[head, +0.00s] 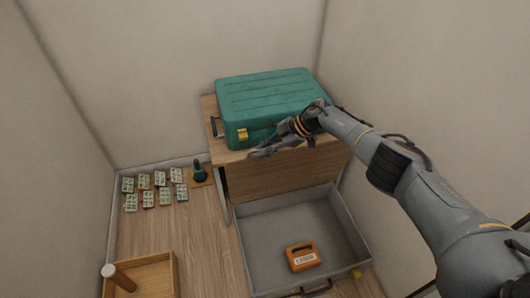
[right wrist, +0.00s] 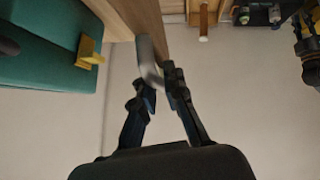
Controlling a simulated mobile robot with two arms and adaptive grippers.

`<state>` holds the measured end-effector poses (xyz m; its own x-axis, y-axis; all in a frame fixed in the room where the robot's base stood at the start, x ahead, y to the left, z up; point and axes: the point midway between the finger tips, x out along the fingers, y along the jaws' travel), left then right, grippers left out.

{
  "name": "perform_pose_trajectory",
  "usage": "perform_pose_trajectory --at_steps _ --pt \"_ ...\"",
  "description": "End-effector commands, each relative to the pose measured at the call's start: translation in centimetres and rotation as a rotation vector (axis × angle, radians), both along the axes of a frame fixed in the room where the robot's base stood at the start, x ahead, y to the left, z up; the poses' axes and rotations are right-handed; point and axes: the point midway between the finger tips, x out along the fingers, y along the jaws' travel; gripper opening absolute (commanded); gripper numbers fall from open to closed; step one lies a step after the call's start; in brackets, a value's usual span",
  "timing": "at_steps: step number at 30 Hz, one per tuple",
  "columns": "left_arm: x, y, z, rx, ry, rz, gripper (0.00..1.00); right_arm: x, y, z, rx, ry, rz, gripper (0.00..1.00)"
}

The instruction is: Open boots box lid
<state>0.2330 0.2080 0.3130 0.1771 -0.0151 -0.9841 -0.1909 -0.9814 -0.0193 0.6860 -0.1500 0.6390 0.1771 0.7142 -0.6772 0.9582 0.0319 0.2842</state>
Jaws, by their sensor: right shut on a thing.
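The teal box (head: 268,98) stands on top of the wooden cabinet (head: 265,177), with its lid down. A yellow latch (head: 242,134) sits on its front side; the latch also shows in the right wrist view (right wrist: 90,53), beside the teal box (right wrist: 45,45). My right gripper (head: 262,152) is in front of the box, near the cabinet's front top edge. In the right wrist view its fingers (right wrist: 160,88) are closed around a grey bent handle-like piece (right wrist: 149,60) by the wood, apart from the yellow latch. What this piece belongs to is unclear. My left gripper is out of view.
A large grey drawer (head: 262,245) is pulled out below, with an orange case (head: 302,257) inside. Several small cards (head: 145,181) and a dark bottle (head: 198,171) are at the left. A wooden tray (head: 155,272) lies in front. Walls close in behind and right.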

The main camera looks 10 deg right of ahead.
Motion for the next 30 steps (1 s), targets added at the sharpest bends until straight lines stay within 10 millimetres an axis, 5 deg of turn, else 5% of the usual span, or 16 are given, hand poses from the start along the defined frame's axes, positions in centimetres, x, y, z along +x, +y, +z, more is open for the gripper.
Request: perform_pose_trajectory --at_steps 16,17,20,30 --pt "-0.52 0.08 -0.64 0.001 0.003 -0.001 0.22 0.1 -0.01 0.15 -0.002 -0.002 0.0 0.0" --pt "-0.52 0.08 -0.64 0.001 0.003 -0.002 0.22 0.1 0.0 0.16 -0.002 -0.002 0.0 0.15" --pt "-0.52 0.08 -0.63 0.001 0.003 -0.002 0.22 0.1 0.0 0.16 -0.002 -0.001 0.001 0.35" --pt "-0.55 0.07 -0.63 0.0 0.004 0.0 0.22 0.09 -0.18 0.28 -0.002 -0.002 0.0 0.35"
